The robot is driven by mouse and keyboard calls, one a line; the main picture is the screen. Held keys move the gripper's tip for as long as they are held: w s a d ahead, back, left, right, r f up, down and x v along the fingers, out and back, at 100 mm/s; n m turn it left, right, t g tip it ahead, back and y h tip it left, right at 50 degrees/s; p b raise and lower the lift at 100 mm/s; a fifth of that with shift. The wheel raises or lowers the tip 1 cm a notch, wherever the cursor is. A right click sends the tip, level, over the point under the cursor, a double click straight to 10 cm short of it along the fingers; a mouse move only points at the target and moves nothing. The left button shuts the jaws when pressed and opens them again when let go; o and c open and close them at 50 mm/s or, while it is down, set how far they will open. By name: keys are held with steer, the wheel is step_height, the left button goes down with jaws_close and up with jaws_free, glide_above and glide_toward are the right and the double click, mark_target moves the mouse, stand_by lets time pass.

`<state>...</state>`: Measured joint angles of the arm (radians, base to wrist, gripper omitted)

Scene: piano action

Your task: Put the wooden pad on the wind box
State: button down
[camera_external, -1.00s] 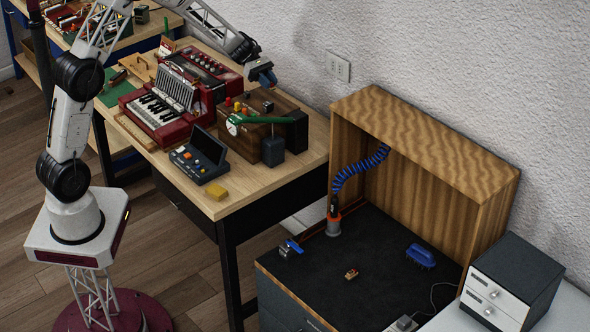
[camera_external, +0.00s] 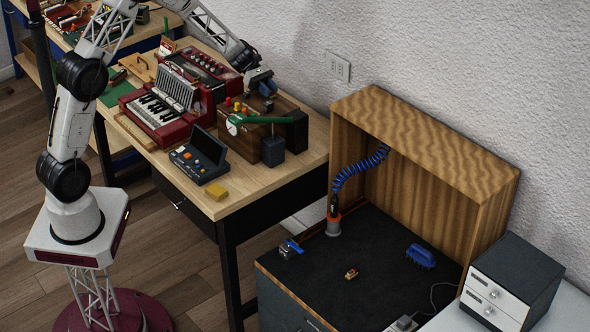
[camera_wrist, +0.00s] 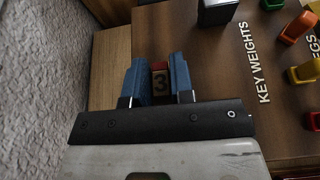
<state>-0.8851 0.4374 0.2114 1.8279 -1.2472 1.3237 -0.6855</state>
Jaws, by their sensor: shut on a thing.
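My gripper (camera_wrist: 160,63) has blue fingers, shut on a small block (camera_wrist: 161,82) with a red end and a tan face marked "3". In the external view my gripper (camera_external: 263,86) is at the brown wooden box (camera_external: 287,104) on the table; the block is too small to make out there. The wrist view shows this box's top (camera_wrist: 214,75), lettered "KEY WEIGHTS" and "PEGS". I cannot tell whether the held block is the wooden pad, or which box is the wind box. A small tan and red piece (camera_external: 351,273) lies on the black worktop.

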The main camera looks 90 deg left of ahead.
steer(key=c, duration=1)
jaws_free()
steer(key=shift+f, duration=0.1)
steer(key=v, duration=1.2)
